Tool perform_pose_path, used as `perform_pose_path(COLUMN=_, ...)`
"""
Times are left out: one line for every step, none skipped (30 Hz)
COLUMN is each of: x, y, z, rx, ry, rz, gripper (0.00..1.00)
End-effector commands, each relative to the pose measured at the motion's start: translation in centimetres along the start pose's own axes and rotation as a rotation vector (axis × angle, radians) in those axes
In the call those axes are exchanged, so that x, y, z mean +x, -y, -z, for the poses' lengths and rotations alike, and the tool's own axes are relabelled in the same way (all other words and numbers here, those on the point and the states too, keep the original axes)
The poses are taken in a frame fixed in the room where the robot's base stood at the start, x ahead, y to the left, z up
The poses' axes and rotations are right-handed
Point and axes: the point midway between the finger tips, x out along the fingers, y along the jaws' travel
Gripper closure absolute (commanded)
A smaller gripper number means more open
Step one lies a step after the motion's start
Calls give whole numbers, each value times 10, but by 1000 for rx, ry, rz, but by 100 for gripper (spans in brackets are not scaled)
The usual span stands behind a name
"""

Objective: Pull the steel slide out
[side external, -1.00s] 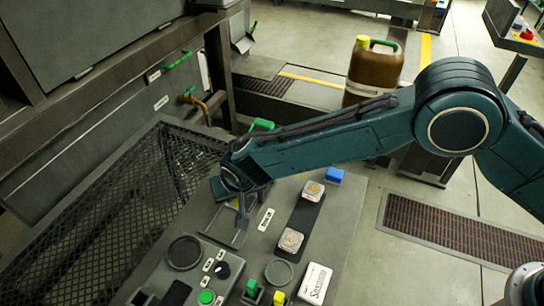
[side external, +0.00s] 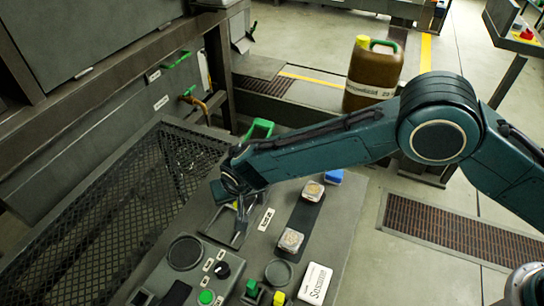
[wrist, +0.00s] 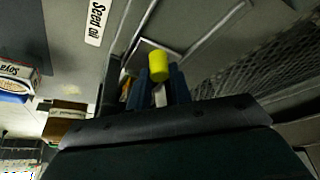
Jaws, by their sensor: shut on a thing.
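My gripper (side external: 242,214) points down at the panel, beside the Seed oil label (side external: 265,219). In the wrist view its two dark blue fingers (wrist: 158,88) are closed around a narrow pale strip with a yellow knob (wrist: 158,66) at its end. This looks like the handle of the steel slide, held between the fingers. A thin metal frame lies flat on the panel at the fingers. The slide's plate is mostly hidden by my gripper, so I cannot tell how far it is out.
A mesh guard (side external: 105,225) lies left of the panel. Two small sample boxes (side external: 291,240) stand on a dark strip to the right, with a blue block (side external: 333,177) behind. A control panel with a green button (side external: 206,297) and a white Sesame box (side external: 315,283) are nearer.

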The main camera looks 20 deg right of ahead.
Motion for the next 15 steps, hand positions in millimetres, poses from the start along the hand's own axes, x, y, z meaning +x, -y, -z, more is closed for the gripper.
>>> perform_pose_path(x=-1, y=3, z=-2, rx=-1, ry=1, rz=0, gripper=100)
perform_pose_path(x=-2, y=5, z=-4, rx=-2, ry=1, rz=0, gripper=100)
perform_pose_path(x=-3, y=8, z=-7, rx=-2, ry=1, rz=1, gripper=100)
perform_pose_path(x=-4, y=11, z=-10, rx=-2, ry=1, rz=1, gripper=100)
perform_pose_path(x=-5, y=14, z=-13, rx=-3, ry=1, rz=0, gripper=100)
perform_pose_path(x=-7, y=20, z=-18, rx=-5, ry=2, rz=1, gripper=100)
perform_pose_path(x=-9, y=24, z=-22, rx=-5, ry=2, rz=1, gripper=100)
perform_pose_path(x=-10, y=29, z=-26, rx=-4, ry=2, rz=1, gripper=100)
perform_pose_path(x=-13, y=35, z=-32, rx=-5, ry=1, rz=2, gripper=100)
perform_pose_path(x=-15, y=39, z=-36, rx=-5, ry=1, rz=2, gripper=100)
perform_pose_path(x=-16, y=44, z=-40, rx=-5, ry=1, rz=1, gripper=100)
perform_pose_path(x=-18, y=49, z=-45, rx=-4, ry=1, rz=1, gripper=100)
perform_pose_path(x=-20, y=53, z=-48, rx=-4, ry=1, rz=1, gripper=100)
perform_pose_path(x=-21, y=56, z=-51, rx=-4, ry=1, rz=1, gripper=100)
perform_pose_path(x=-22, y=59, z=-54, rx=-4, ry=1, rz=1, gripper=100)
